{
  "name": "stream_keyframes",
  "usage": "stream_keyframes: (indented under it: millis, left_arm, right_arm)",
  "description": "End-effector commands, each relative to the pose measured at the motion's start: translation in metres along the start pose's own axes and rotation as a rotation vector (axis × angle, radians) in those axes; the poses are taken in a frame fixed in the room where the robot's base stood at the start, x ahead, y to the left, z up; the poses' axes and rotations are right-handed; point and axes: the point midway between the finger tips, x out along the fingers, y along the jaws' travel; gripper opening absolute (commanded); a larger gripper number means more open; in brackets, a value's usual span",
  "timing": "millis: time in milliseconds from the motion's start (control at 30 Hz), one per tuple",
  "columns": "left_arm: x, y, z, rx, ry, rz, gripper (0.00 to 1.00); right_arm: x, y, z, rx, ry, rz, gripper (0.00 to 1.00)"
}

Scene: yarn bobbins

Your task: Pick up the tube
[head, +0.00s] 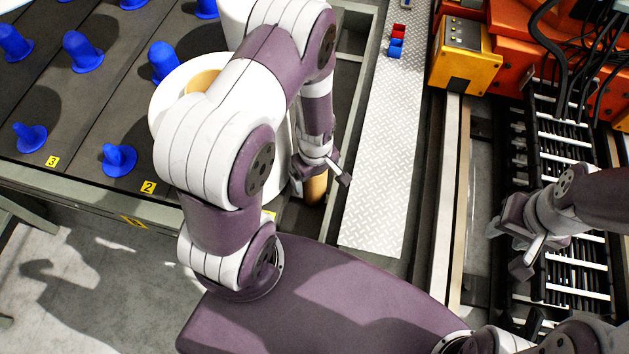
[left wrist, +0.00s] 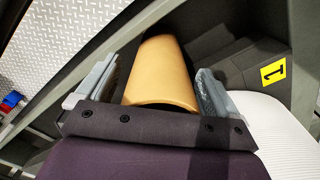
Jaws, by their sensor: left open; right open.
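The tube (head: 316,190) is a plain tan cylinder standing in the narrow space beside the white yarn bobbin, partly hidden by my left gripper in the head view. In the left wrist view the tube (left wrist: 160,72) lies between the two grey fingers. My left gripper (head: 321,172) is open, with one finger on each side of the tube (left wrist: 153,88); whether either touches it I cannot tell. My right gripper (head: 510,250) is open and empty, far to the right above the dark slatted rack.
A white yarn bobbin (head: 166,100) with a tan core stands close left, partly behind my arm. Several blue pegs (head: 82,52) stand on the dark table (head: 45,105). A metal tread plate (head: 388,170) runs right of the tube; an orange-yellow machine (head: 463,58) is beyond.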

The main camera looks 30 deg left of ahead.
Motion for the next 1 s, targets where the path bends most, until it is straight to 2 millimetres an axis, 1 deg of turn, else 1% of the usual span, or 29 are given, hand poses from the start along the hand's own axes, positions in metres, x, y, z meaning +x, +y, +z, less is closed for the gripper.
stream_keyframes:
  millis: [33,67,100,167,200,233,467,567,633,767,1000]
  left_arm:
    - [0.000,0.000,0.000,0.000,0.000,0.000,0.94]
    - [0.000,0.000,0.000,0.000,0.000,0.000,0.85]
    - [0.000,0.000,0.000,0.000,0.000,0.000,0.72]
    - [0.000,0.000,0.000,0.000,0.000,0.000,0.52]
    - [0.000,0.000,0.000,0.000,0.000,0.000,0.39]
    - [0.000,0.000,0.000,0.000,0.000,0.000,0.38]
    - [-0.001,0.000,0.000,0.000,0.000,0.000,0.37]
    - [-0.006,0.000,0.000,0.000,0.000,0.000,0.37]
    - [-0.014,0.001,-0.001,0.000,0.001,0.002,0.37]
    - [-0.041,0.001,-0.001,0.000,0.002,0.003,0.37]
    - [-0.109,0.001,-0.001,0.000,0.003,0.004,0.37]
  right_arm:
    - [0.000,0.000,0.000,0.000,0.000,0.000,0.43]
    - [0.000,0.000,0.000,0.000,0.000,0.000,0.43]
    - [0.000,0.000,0.000,0.000,0.000,0.000,0.43]
    - [0.000,0.000,0.000,0.000,0.000,0.000,0.43]
    - [0.000,0.000,0.000,0.000,0.000,0.000,0.43]
    - [0.000,0.000,0.000,0.000,0.000,0.000,0.43]
    - [0.000,0.000,0.000,0.000,0.000,0.000,0.43]
    - [-0.002,0.000,0.000,0.000,0.000,0.000,0.43]
    - [-0.005,0.000,-0.001,0.000,0.000,0.000,0.43]
    - [-0.012,0.000,-0.001,0.000,0.000,0.000,0.43]
    - [-0.028,0.000,-0.003,0.000,0.000,0.000,0.43]
